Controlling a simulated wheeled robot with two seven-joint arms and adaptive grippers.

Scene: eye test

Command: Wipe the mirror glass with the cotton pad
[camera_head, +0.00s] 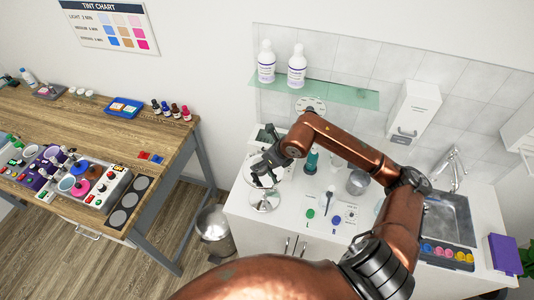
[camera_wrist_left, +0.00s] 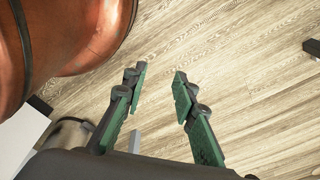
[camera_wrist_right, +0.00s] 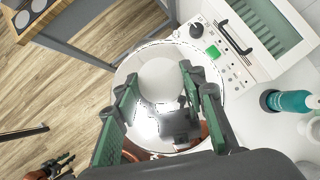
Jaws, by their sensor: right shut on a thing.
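The round mirror (camera_head: 263,199) stands on the left part of the white counter; its glass (camera_wrist_right: 150,122) fills the middle of the right wrist view and reflects my arm. My right gripper (camera_head: 266,170) is just over the mirror. In the right wrist view its fingers (camera_wrist_right: 159,78) are shut on a flat, white, round thing that looks like the cotton pad (camera_wrist_right: 161,80), held in front of the glass. I cannot tell whether the pad touches it. My left gripper (camera_wrist_left: 158,76) is open and empty above the wood floor, outside the head view.
A white box with a window (camera_wrist_right: 262,38) stands close behind the mirror. A teal bottle (camera_wrist_right: 290,101) and a metal cup (camera_head: 358,182) are to the right. A glass shelf (camera_head: 330,93) with two white bottles hangs above. A bin (camera_head: 214,226) stands left of the counter.

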